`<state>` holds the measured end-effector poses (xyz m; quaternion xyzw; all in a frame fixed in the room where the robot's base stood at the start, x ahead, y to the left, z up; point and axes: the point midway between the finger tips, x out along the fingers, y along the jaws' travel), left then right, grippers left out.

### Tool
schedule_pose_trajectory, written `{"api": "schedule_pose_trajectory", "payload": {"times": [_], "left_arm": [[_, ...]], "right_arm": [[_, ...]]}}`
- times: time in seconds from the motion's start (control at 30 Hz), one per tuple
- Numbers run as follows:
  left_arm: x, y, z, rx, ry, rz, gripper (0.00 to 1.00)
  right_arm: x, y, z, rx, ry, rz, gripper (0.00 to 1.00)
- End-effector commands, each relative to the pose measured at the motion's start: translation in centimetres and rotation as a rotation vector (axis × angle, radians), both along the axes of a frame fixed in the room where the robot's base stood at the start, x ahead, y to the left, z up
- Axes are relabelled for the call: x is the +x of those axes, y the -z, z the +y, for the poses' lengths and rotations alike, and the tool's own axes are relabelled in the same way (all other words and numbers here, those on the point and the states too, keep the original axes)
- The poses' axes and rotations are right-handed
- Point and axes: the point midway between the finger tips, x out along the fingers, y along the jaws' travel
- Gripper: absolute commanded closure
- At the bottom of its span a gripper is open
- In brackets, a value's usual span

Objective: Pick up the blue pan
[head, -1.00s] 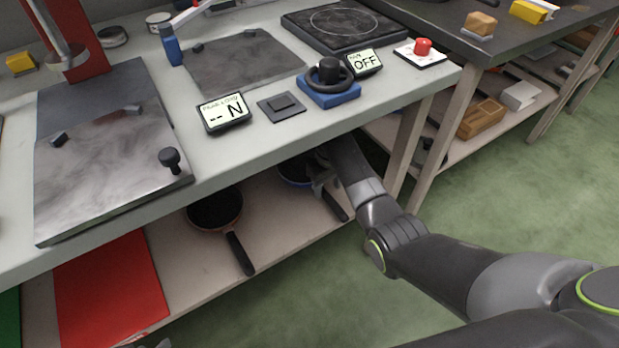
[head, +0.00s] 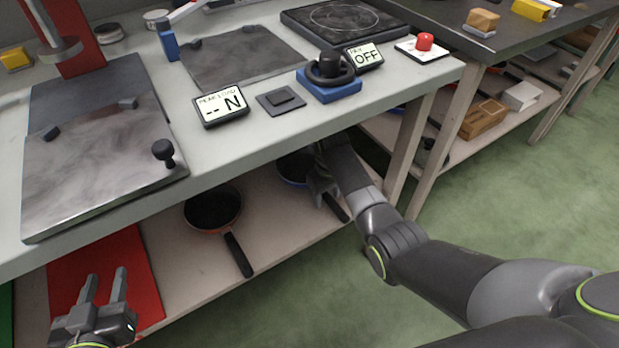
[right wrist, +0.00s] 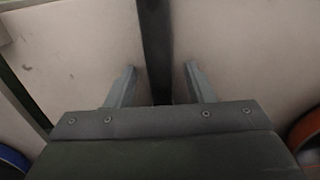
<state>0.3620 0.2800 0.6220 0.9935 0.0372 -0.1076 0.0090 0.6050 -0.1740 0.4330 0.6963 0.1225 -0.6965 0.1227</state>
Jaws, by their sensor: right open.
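The blue pan (head: 287,168) lies on the shelf under the counter, dark inside with a blue rim. Its black handle (head: 337,208) points toward the shelf's front edge. My right gripper (head: 320,190) is at this pan and covers part of it. In the right wrist view the right gripper (right wrist: 160,85) is open, and a dark bar (right wrist: 155,40), which looks like the handle, runs between its fingers. I cannot tell whether they touch it. A blue curved rim (right wrist: 12,160) shows at the lower left. My left gripper (head: 103,288) is open and empty at the lower left.
An orange-red pan (head: 214,210) lies left of the blue pan on the shelf, its handle pointing forward. A red mat (head: 140,262) lies further left. The counter (head: 225,150) overhangs the shelf, and a table leg (head: 410,150) stands right of my right arm.

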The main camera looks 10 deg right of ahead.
Motion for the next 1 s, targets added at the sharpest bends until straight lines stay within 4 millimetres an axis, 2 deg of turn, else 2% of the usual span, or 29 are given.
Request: {"api": "schedule_pose_trajectory", "payload": {"times": [0.23, 0.6, 1.0], "left_arm": [[0.03, -0.11, 0.00, 0.001, 0.000, -0.005, 0.64], [0.03, -0.06, 0.00, 0.000, 0.000, -0.003, 0.64], [0.02, -0.03, -0.01, -0.001, 0.000, 0.001, 0.64]], "right_arm": [[-0.02, 0.02, 0.02, 0.000, 0.000, 0.000, 0.53], [-0.01, 0.02, 0.01, 0.000, 0.000, 0.000, 1.00], [0.08, -0.15, 0.02, 0.000, 0.000, -0.003, 1.00]]}}
